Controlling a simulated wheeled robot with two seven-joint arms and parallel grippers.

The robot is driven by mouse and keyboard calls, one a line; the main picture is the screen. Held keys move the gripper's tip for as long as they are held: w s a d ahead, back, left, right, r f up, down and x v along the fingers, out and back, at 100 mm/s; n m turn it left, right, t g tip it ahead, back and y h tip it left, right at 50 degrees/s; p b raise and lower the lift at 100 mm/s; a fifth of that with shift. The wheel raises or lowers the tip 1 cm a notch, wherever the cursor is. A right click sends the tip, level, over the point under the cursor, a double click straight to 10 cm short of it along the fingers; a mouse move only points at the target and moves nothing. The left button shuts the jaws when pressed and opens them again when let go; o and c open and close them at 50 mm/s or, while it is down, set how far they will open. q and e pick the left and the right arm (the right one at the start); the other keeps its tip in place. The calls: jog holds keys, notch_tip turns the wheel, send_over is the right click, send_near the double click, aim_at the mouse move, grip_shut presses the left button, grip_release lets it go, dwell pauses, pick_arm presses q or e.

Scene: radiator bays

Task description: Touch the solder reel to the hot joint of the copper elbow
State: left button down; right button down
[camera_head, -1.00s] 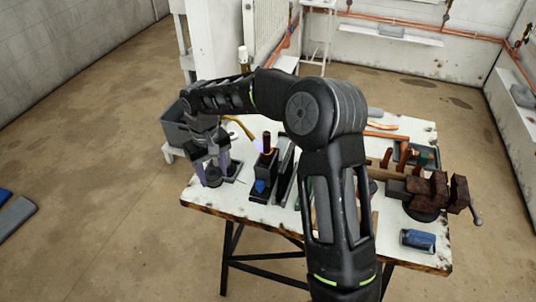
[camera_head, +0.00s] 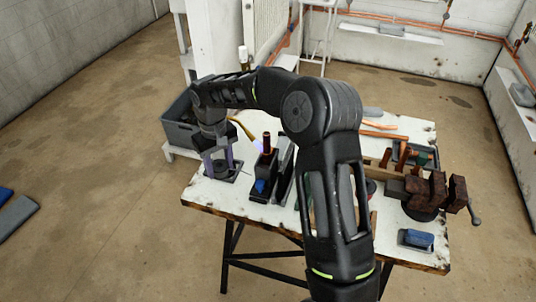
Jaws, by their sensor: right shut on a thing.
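My right gripper (camera_head: 222,168) is over the left part of the workbench, pointing down. An upright copper piece (camera_head: 266,142), likely the copper elbow, stands in a dark holder to the right of the gripper. The reel and the copper piece are apart. My right arm crosses the middle of the bench and hides part of it. My left gripper is not in view.
The white workbench (camera_head: 215,200) also bears a brown vise (camera_head: 430,192) and a blue block (camera_head: 419,239) on the right. A brass-coloured bent tube (camera_head: 241,128) is behind the gripper. A grey bin (camera_head: 180,133) stands left of the bench. The bench's front left is clear.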

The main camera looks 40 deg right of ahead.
jog(key=w+d+p, duration=0.2)
jog(key=d, duration=0.3)
jog(key=shift+w+d+r, duration=0.25)
jog(key=shift+w+d, duration=0.05)
jog(key=shift+w, duration=0.1)
dwell(1.0)
jog(key=shift+w+d, duration=0.35)
jog(key=shift+d, duration=0.3)
jog(key=shift+w+d, duration=0.3)
jog(key=shift+d, duration=0.3)
jog(key=shift+r, duration=0.1)
dwell(0.5)
dwell(2.2)
jog(key=shift+s+a+r, duration=0.6)
jog(key=shift+s+r, duration=0.05)
jog(key=shift+r, duration=0.1)
jog(key=shift+s+a+r, duration=0.55)
jog(key=shift+s+r, duration=0.1)
jog(key=shift+r, duration=0.1)
jog(key=shift+r, duration=2)
